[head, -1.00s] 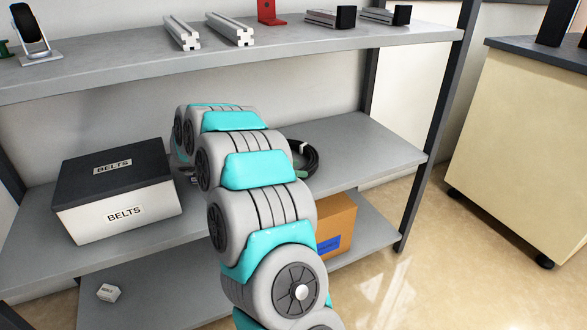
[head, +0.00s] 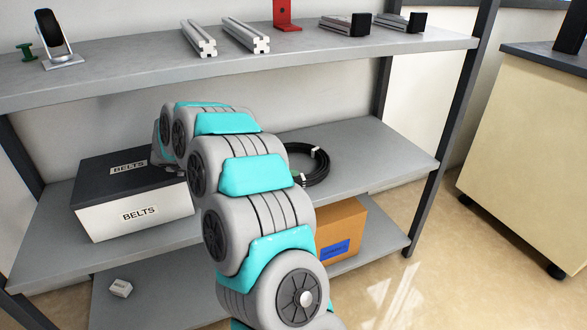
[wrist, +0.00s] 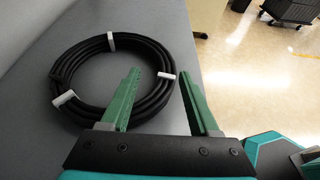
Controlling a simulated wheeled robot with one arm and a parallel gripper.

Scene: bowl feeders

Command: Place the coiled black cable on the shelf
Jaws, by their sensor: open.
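The coiled black cable (head: 316,166) lies flat on the middle shelf (head: 375,158), right of my arm in the head view. My arm hides its left part there. In the wrist view the whole coil (wrist: 66,74) shows, bound with several white ties.
A black-lidded BELTS box (head: 130,198) stands left on the middle shelf. A cardboard box (head: 342,232) and a small white block (head: 121,288) are on the lower shelf. The top shelf (head: 130,83) holds metal profiles and a red bracket (head: 284,14). A beige cabinet (head: 530,140) stands right.

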